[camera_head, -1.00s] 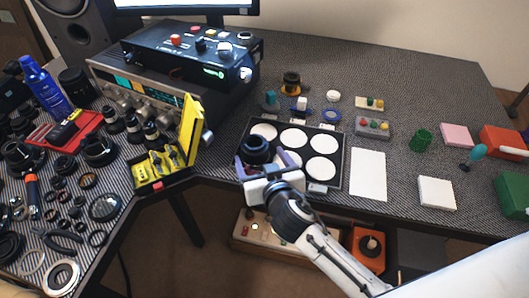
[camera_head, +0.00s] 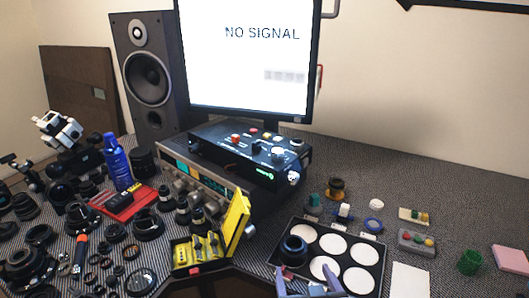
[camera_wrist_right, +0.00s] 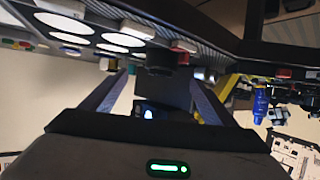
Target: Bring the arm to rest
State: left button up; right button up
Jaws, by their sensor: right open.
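My right gripper (camera_head: 306,287) shows only by its blue-grey fingertips at the bottom edge of the head view, low at the near side of the tray. Its fingers are spread apart with nothing seen gripped; they also show spread in the right wrist view (camera_wrist_right: 153,88). A black lens part (camera_head: 293,249) sits in the left part of the black tray (camera_head: 335,233), just beyond the fingers. The rest of my right arm is out of the head view. My left gripper is not seen.
A yellow open case (camera_head: 238,216) stands left of the tray. A black control box (camera_head: 235,150) on a grey instrument, a monitor (camera_head: 248,60) and a speaker (camera_head: 147,75) stand behind. Many lens parts and a blue bottle (camera_head: 117,162) crowd the left. Bare table lies at the back right.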

jog(key=s+d+f+n+g, duration=0.1)
jog(key=s+d+g, duration=0.2)
jog(key=s, duration=0.6)
jog(key=s+d+f+g, duration=0.1)
jog(key=s+d+g, duration=0.2)
jog(key=s, duration=0.5)
jog(key=s+d+f+n+g, duration=0.1)
jog(key=s+d+f+g, duration=0.2)
jog(key=s, duration=0.6)
jog(key=w+a+f+t+y, duration=0.1)
jog(key=a+f+t, duration=0.1)
jog(key=f, duration=0.3)
jog(key=w+a+f+t+y, duration=0.1)
jog(key=w+a+f, duration=0.1)
jog(key=f, duration=0.3)
jog(key=shift+w+a+f+t+y, duration=0.25)
jog(key=shift+a+f+t+y, duration=0.05)
jog(key=shift+a+f+t, duration=0.1)
